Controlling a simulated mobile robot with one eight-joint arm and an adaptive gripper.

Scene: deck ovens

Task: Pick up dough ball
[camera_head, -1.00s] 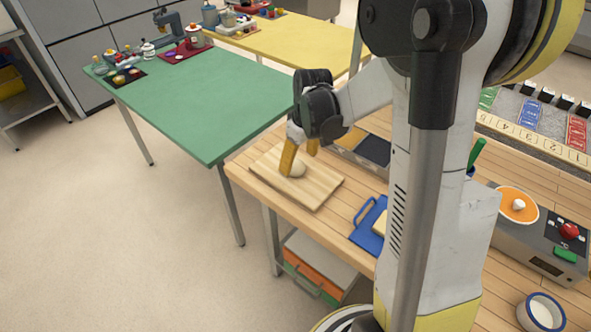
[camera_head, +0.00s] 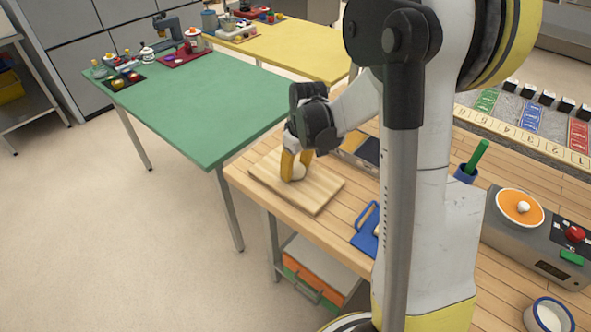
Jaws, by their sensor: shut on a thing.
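The pale dough ball (camera_head: 298,171) is at the wooden board (camera_head: 318,193) on the near wooden table. My gripper (camera_head: 296,172), with yellow fingers, is shut on the dough ball from above, one finger on each side. The fingers hide part of the ball. I cannot tell whether the ball touches the board or is just clear of it.
A blue tray with a handle (camera_head: 366,232) lies right of the board. A grey scale (camera_head: 530,240) with an orange pan (camera_head: 520,207) holding a white ball stands further right. A green table (camera_head: 200,105) is behind left. My arm hides part of the wooden table.

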